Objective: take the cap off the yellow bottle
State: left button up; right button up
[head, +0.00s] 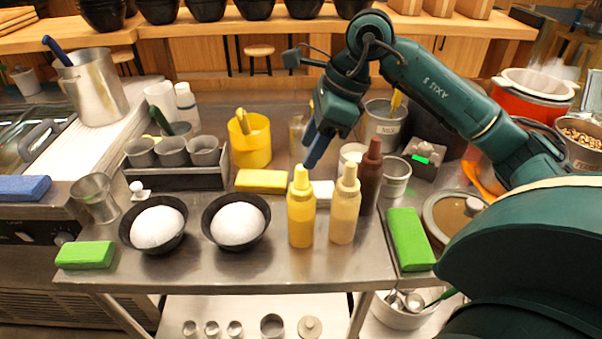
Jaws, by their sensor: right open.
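The yellow bottle (301,222) stands upright near the front edge of the steel table, right of centre in the head view. Its yellow cap (301,180) with a narrow tip is on top. My right gripper (312,160) reaches in from the upper right and points down, its blue fingers just above and slightly behind the cap. It is open and appears empty; I cannot tell whether a finger touches the cap. A pale cream bottle (344,214) stands close on the right, with a dark brown bottle (370,180) behind it. My left gripper is not in view.
Two black bowls with white contents, one at the left (154,246) and one nearer (210,235), stand left of the bottles. A yellow block (262,181) and a yellow container (249,145) lie behind. A green block (410,240) is at the right. The table front before the bottle is clear.

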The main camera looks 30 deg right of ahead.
aim_at(301, 169)
jog(key=shift+s+p+x, duration=0.15)
jog(key=shift+p+x, duration=0.15)
jog(key=shift+x, duration=1.05)
jog(key=shift+s+p+x, duration=0.15)
jog(key=shift+p+x, duration=0.1)
jog(key=shift+x, duration=1.15)
jog(key=shift+a, duration=0.1)
jog(key=shift+c, duration=0.5)
jog(key=c, duration=0.7)
